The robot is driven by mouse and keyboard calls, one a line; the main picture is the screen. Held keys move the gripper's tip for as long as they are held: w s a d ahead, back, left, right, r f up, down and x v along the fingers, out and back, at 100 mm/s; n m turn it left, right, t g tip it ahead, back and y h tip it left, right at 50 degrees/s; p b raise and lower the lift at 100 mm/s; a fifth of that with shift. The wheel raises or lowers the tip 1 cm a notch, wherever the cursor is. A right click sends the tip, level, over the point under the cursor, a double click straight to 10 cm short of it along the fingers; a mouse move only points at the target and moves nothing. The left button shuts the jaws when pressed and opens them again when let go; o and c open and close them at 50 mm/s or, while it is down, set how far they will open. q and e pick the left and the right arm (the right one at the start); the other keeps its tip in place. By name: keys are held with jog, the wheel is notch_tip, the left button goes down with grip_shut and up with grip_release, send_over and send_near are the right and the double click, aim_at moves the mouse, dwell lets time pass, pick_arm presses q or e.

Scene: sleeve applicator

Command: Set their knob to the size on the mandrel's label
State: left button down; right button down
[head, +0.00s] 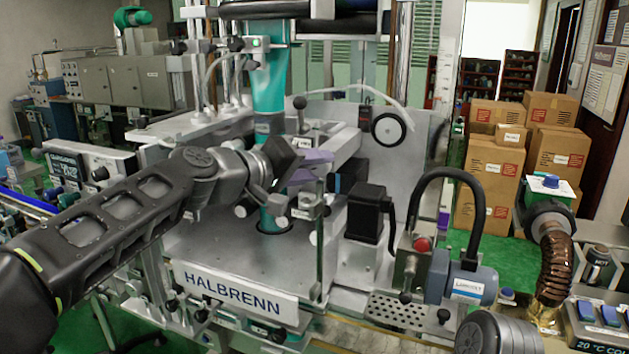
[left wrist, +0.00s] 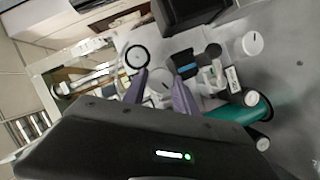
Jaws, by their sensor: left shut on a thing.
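My left gripper (head: 318,165) reaches in from the left at the middle of the machine, its purple fingers beside the teal mandrel (head: 268,80). In the left wrist view the two purple fingers (left wrist: 160,86) stand either side of a pale round knob (left wrist: 159,97) and are shut on it. The knob's marks are not readable, and in the head view the fingers hide it. The mandrel's teal tube also shows in the left wrist view (left wrist: 236,112). A small white label (left wrist: 233,79) sits near it, too small to read. My right gripper is not in view.
A white dial with a dark line (left wrist: 253,43) is on the grey plate. A black-rimmed wheel (head: 388,128) stands right of my gripper. A black box (head: 368,212) and a blue motor (head: 470,285) stand to the right. Cartons (head: 485,170) are behind.

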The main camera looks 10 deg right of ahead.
pick_arm(q)
jog(key=shift+a+f+n+h+b, duration=0.1)
jog(key=shift+f+n+h+b, duration=0.3)
jog(key=shift+n+b, duration=0.7)
jog(key=shift+r+n+h+b, duration=0.2)
jog(key=shift+n+h+b, duration=0.1)
jog(key=shift+b, duration=0.5)
jog(key=c, duration=1)
grip_release()
jog(key=shift+o, duration=0.2)
jog(key=shift+s+a, duration=0.25)
jog(key=shift+a, duration=0.1)
jog(key=b+v, duration=0.2)
jog(key=v, duration=0.5)
jog(key=shift+b, duration=0.3)
